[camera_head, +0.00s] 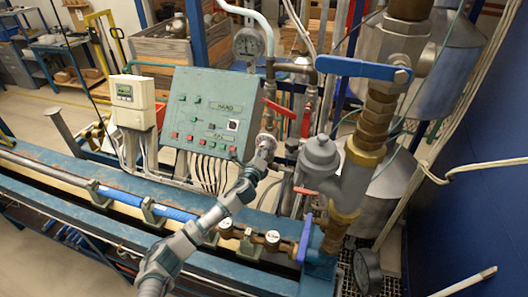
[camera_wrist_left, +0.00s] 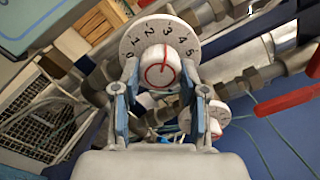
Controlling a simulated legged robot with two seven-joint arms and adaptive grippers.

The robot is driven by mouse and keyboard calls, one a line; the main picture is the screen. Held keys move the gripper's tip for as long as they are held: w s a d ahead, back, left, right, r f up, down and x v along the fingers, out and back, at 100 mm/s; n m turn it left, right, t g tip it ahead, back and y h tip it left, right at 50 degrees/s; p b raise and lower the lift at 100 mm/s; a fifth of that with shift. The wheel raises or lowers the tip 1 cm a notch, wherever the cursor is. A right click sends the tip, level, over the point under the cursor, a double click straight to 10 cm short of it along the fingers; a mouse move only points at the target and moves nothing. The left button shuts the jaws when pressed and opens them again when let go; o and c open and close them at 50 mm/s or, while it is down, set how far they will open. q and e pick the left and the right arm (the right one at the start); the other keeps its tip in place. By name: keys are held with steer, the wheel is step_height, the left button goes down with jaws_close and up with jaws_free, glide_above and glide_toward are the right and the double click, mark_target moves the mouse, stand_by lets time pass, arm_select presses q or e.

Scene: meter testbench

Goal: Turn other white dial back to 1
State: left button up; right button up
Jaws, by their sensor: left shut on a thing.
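A white dial (camera_wrist_left: 188,57) with black numbers around its rim is at the top centre of the left wrist view. Its white centre knob (camera_wrist_left: 160,68) carries a red ring and line; I cannot tell exactly which number it marks. My left gripper (camera_wrist_left: 157,92) has its two blue-grey fingers on either side of this knob and is shut on it. In the head view my left gripper (camera_head: 265,148) is at the pipe fitting right of the green panel, and hides most of the dial. A second white dial (camera_wrist_left: 214,116) shows partly behind the right finger. My right gripper is not in view.
The green control panel (camera_head: 212,112) stands left of the gripper, with a cream meter box (camera_head: 132,103) beside it. Red lever handles (camera_head: 279,108), a blue valve lever (camera_head: 362,69) and thick pipes crowd the right. The blue bench rail (camera_head: 60,204) runs below my arm.

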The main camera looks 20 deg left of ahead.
arm_select(q)
steer(key=n, duration=1.2)
steer(key=shift+f, duration=0.3)
stand_by(0.3)
steer(key=o, duration=1.1)
steer(key=shift+o, duration=0.2)
steer(key=shift+a, duration=0.1)
steer(key=shift+r, duration=0.2)
steer(key=s, duration=1.2)
steer(key=shift+a+f, duration=0.15)
steer(key=shift+a, duration=0.1)
